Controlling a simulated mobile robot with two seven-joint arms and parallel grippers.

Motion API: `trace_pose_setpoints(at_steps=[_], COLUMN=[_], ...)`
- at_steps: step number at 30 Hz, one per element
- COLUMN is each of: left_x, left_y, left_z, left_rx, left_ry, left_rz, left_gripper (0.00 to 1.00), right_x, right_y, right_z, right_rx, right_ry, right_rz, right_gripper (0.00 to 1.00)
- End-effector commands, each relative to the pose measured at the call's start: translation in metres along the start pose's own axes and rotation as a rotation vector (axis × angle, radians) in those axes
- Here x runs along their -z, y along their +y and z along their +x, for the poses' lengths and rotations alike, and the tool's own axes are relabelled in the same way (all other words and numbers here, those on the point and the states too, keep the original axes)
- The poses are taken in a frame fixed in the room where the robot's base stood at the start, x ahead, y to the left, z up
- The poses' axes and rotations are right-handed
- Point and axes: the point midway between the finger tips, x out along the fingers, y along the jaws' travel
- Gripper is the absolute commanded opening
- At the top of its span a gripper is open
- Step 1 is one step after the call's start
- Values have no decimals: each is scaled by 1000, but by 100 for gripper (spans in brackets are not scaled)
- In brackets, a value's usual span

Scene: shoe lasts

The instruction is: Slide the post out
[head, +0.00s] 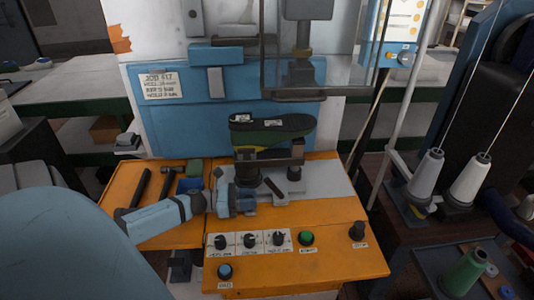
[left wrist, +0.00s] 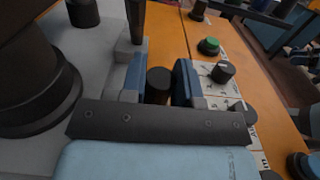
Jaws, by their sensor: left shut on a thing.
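A dark shoe last (head: 270,130) with a green and yellow lower side rests sole up on the machine's post (head: 247,178), above the grey plate. The post's wide black round base (left wrist: 35,95) fills the left of the left wrist view. My left gripper (head: 241,197) is low at the front left of the post. In the left wrist view my left gripper (left wrist: 160,88) has its blue pads on both sides of a short black round knob (left wrist: 158,80) and is shut on it. The knob's lower part is hidden. My right gripper is not in view.
An orange front panel (head: 330,262) carries dials, a green button (head: 306,238) and a black knob (head: 358,231). Hand tools (head: 168,180) lie in the left tray. A clear guard (head: 320,60) hangs above the last. Thread cones (head: 427,173) stand at right.

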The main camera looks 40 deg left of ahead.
Motion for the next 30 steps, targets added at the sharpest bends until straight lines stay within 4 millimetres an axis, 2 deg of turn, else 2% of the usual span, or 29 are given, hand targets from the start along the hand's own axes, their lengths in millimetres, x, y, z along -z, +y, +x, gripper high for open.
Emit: trace_pose_setpoints(at_steps=[6,19,20,22,23,30], left_x=[0,0,0,0,0,0], left_y=[0,0,0,0,0,0], left_z=[-18,-22,-22,-22,-22,-21], left_rx=[0,-1,-1,-1,-1,0], left_ry=[-1,1,1,1,1,0], left_rz=[0,-1,-1,-1,-1,0], left_gripper=[0,0,36,52,54,54], right_x=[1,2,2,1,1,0], right_y=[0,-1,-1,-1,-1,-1], right_z=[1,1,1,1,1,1], right_rx=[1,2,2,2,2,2], right_ry=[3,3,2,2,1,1], right_rz=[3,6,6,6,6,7], right_gripper=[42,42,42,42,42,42])
